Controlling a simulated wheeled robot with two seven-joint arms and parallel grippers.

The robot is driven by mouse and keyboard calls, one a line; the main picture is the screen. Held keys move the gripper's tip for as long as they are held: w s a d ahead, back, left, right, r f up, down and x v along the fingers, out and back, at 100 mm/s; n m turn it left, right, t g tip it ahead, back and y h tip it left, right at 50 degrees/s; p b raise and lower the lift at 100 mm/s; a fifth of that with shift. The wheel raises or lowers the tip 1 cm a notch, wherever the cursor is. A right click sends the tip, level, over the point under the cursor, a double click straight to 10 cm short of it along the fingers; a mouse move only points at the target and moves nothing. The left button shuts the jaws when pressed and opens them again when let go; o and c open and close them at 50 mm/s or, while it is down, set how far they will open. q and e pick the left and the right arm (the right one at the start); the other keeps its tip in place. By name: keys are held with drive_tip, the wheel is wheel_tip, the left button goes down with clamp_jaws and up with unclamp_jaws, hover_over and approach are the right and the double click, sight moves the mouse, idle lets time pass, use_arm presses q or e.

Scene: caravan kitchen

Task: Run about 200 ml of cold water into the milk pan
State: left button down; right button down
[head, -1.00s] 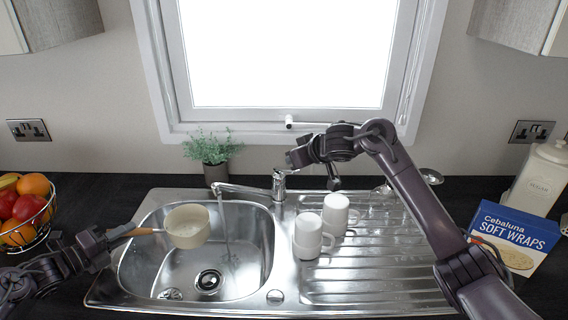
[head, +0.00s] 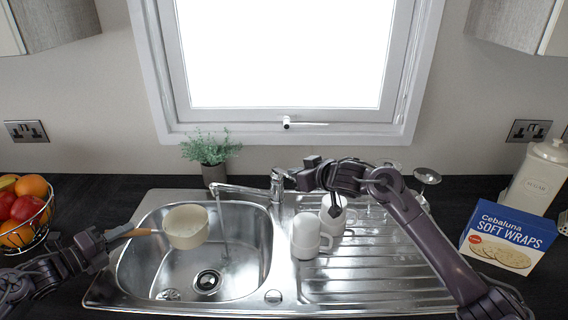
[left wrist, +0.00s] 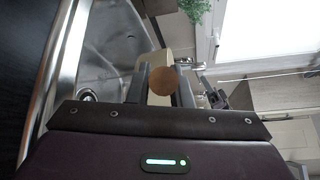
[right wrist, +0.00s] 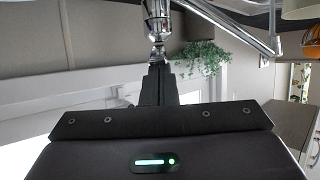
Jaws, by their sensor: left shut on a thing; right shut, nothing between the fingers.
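The cream milk pan (head: 186,227) hangs level over the left part of the sink bowl (head: 262,250). My left gripper (head: 112,235) is shut on its wooden handle (head: 141,232); the round handle end shows between the fingers in the left wrist view (left wrist: 161,81). The chrome tap (head: 277,190) has its spout (head: 240,192) pointing left. A thin water stream (head: 224,232) falls from it into the bowl, just right of the pan, not into it. My right gripper (head: 290,180) is shut and empty, its tips at the tap's top; contact is unclear. The tap also shows in the right wrist view (right wrist: 157,25).
Two white mugs (head: 305,236) stand on the drainer (head: 370,275), below my right forearm. Glasses (head: 427,176) stand behind. A potted plant (head: 210,150) is behind the sink, a fruit basket (head: 28,230) at left, and a wraps box (head: 508,238) and sugar jar (head: 541,178) at right.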

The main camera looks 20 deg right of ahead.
use_arm(q)
drive_tip(key=shift+r, duration=0.15)
use_arm(e)
drive_tip(key=shift+s+d+f+t+y, duration=0.15)
drive_tip(key=shift+s+f+t+y, duration=0.2)
drive_tip(key=shift+f+t, duration=0.3)
drive_tip(key=shift+r, duration=0.1)
